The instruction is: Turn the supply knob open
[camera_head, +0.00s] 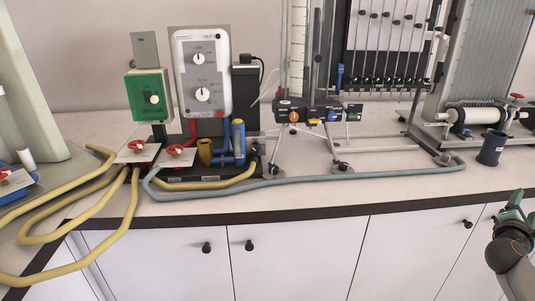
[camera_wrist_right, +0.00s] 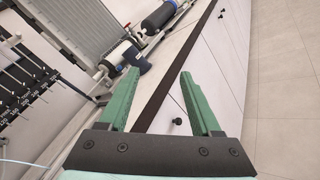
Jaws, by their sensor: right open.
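Two red valve knobs with white tags, a left one (camera_head: 139,146) and a right one (camera_head: 176,151), sit low in front of the pump stand in the head view. A further red knob (camera_head: 5,173) is at the far left edge. The tag writing is too small to tell which is the supply knob. My right gripper (camera_head: 515,204) is at the right edge of the head view, in front of the cabinets and far from these knobs. In the right wrist view its green fingers (camera_wrist_right: 158,80) are apart with nothing between them. My left gripper is not in view.
A grey control panel (camera_head: 202,75) with two dials and a green box (camera_head: 148,96) stand behind the knobs. Yellow hoses (camera_head: 90,215) and a grey-blue hose (camera_head: 310,180) lie on the bench. A dark cup (camera_head: 491,149) stands at the right. The bench front (camera_head: 300,200) is mostly clear.

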